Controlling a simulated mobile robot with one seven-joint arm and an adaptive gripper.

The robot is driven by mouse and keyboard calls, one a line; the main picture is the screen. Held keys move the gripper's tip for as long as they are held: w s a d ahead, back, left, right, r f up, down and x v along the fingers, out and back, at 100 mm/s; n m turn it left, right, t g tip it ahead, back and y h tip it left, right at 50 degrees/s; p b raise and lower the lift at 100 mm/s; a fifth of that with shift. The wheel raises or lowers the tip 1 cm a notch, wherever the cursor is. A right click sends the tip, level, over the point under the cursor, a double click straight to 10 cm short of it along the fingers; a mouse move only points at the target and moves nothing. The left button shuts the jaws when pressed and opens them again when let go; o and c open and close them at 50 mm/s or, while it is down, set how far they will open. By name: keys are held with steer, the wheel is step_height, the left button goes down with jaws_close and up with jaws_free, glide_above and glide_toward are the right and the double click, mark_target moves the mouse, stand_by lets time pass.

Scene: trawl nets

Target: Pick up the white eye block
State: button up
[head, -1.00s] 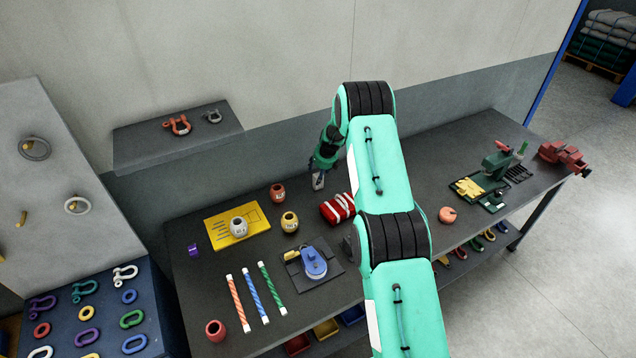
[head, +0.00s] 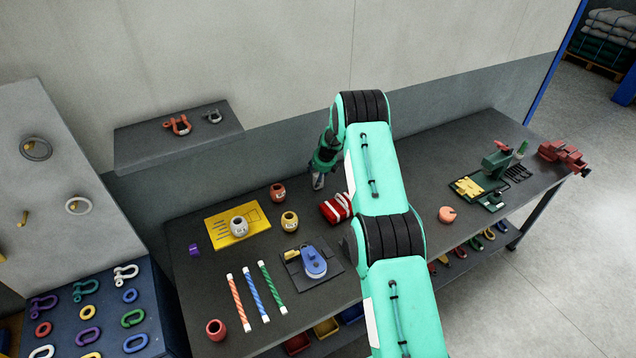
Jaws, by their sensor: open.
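The white eye block (head: 239,226) is a small barrel shape with a dark hole in its top. It stands upright on the yellow board (head: 255,218) on the left part of the dark workbench. My gripper (head: 318,182) is behind the bench's middle, to the right of the white block and well apart from it. It points down, looks small here, and is open and empty. My arm hides part of the bench.
Similar red (head: 278,192) and yellow (head: 289,221) blocks stand right of the board. A red bundle with white bands (head: 336,209) lies near my gripper. A blue pulley device (head: 314,263) and three striped rods are in front. A shelf (head: 178,140) juts out behind.

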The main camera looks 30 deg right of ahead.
steer(key=c, duration=1.5)
steer(key=shift+c, duration=0.2)
steer(key=shift+r+b, duration=0.65)
steer(key=shift+r, duration=4.4)
